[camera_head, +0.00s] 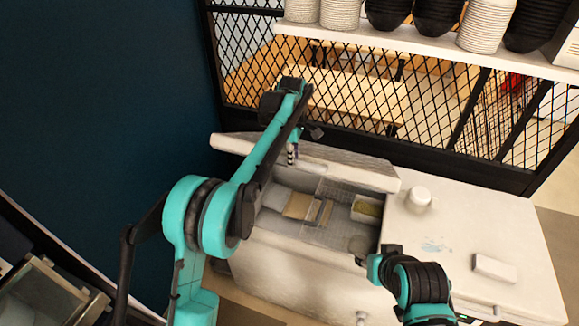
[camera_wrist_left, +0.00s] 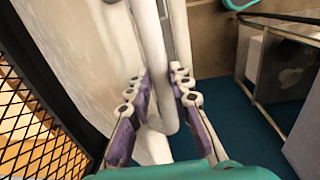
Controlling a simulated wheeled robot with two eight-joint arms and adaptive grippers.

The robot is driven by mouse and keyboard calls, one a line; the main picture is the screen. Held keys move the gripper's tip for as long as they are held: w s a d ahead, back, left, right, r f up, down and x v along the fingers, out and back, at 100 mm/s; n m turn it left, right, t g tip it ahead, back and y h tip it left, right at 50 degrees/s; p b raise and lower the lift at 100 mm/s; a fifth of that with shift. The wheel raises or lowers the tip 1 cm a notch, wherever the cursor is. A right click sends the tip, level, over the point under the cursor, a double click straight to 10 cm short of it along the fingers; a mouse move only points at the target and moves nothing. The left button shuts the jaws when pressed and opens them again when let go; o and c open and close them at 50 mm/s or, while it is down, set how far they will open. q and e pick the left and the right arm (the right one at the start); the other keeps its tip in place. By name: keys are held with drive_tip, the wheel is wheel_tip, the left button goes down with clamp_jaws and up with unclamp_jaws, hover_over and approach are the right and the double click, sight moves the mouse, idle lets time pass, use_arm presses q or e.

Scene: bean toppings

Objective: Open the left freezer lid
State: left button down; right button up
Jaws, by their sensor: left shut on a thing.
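The left freezer lid (camera_head: 345,168) is white and stands raised, tilted up along the back of the freezer, so the opening in front of it shows. In the left wrist view my left gripper (camera_wrist_left: 160,85) is shut around a white bar-like handle (camera_wrist_left: 156,40) beside the pale lid face (camera_wrist_left: 85,60). My right gripper (camera_head: 362,262) is low at the front of the freezer; its fingers are too small and hidden to read.
Inside the freezer are a tan box (camera_head: 299,205) and a container with yellowish contents (camera_head: 367,208). The white top at right bears a round knob (camera_head: 420,196) and a small white block (camera_head: 494,268). A black mesh partition (camera_head: 330,85) and a shelf of stacked bowls (camera_head: 430,40) stand behind.

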use_arm(q)
drive_tip(key=shift+w+d+r, duration=0.15)
drive_tip(key=shift+w+d, duration=0.05)
drive_tip(key=shift+w, duration=0.2)
drive_tip(key=c, duration=1.7)
unclamp_jaws()
drive_tip(key=shift+c, duration=0.2)
drive_tip(key=o, duration=0.4)
drive_tip(key=shift+w, duration=0.15)
drive_tip(key=r, duration=1.1)
drive_tip(key=shift+s+a+r, duration=0.1)
drive_tip(key=shift+s+r, duration=0.3)
